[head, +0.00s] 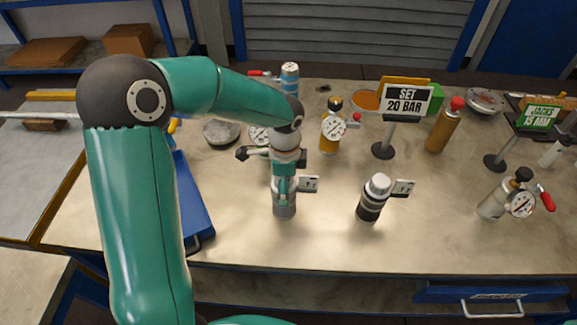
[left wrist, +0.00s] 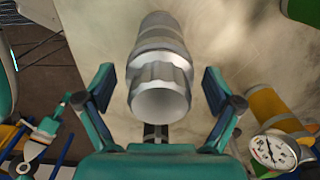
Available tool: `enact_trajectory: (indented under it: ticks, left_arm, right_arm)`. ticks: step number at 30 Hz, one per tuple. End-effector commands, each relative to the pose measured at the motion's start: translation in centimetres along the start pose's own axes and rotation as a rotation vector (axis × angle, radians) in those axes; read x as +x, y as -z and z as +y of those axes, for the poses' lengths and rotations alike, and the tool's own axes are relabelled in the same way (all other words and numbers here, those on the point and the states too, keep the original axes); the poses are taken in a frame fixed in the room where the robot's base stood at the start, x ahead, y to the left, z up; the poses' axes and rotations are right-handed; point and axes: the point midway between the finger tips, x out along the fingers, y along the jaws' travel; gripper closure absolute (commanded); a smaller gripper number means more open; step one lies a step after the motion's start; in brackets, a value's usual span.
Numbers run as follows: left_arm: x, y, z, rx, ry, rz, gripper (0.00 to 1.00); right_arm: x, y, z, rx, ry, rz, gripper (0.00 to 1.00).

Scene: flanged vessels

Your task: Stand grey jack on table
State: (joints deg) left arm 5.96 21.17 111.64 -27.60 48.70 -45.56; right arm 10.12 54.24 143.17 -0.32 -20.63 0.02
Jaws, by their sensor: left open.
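The grey jack (head: 284,209) is a short grey cylinder on the table (head: 330,235), and it looks upright. My left gripper (head: 284,186) is over it from above and hides its upper part in the head view. In the left wrist view, the jack (left wrist: 160,70) lies between the two open fingers of my left gripper (left wrist: 158,92), with a gap showing on each side. I cannot tell whether the jack is touching the table. My right gripper is not in view.
A black-and-silver cylinder (head: 371,205) stands to the right. An orange cylinder with a gauge (head: 331,133) and a "SET 20 BAR" sign (head: 406,97) stand behind. A gauged cylinder (head: 494,201) is at far right. A blue tray (head: 194,205) lies left. The front middle is clear.

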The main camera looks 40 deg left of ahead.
Motion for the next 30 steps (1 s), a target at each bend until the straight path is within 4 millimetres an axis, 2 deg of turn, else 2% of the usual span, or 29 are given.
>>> enact_trajectory:
  ticks: [6,13,18,30]
  left_arm:
    - [-4.7,0.1,-0.1,0.0,0.007,0.003,0.08]
    - [-8.3,0.1,-0.1,0.002,0.003,0.001,0.08]
    - [-9.3,0.1,0.0,0.001,0.001,0.001,0.08]
    - [-9.4,0.1,0.0,0.001,0.0,0.0,0.08]
  right_arm:
    - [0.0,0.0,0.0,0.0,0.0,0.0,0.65]
    - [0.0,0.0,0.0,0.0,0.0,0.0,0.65]
    - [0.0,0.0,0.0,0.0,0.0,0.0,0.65]
    - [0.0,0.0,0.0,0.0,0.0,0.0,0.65]
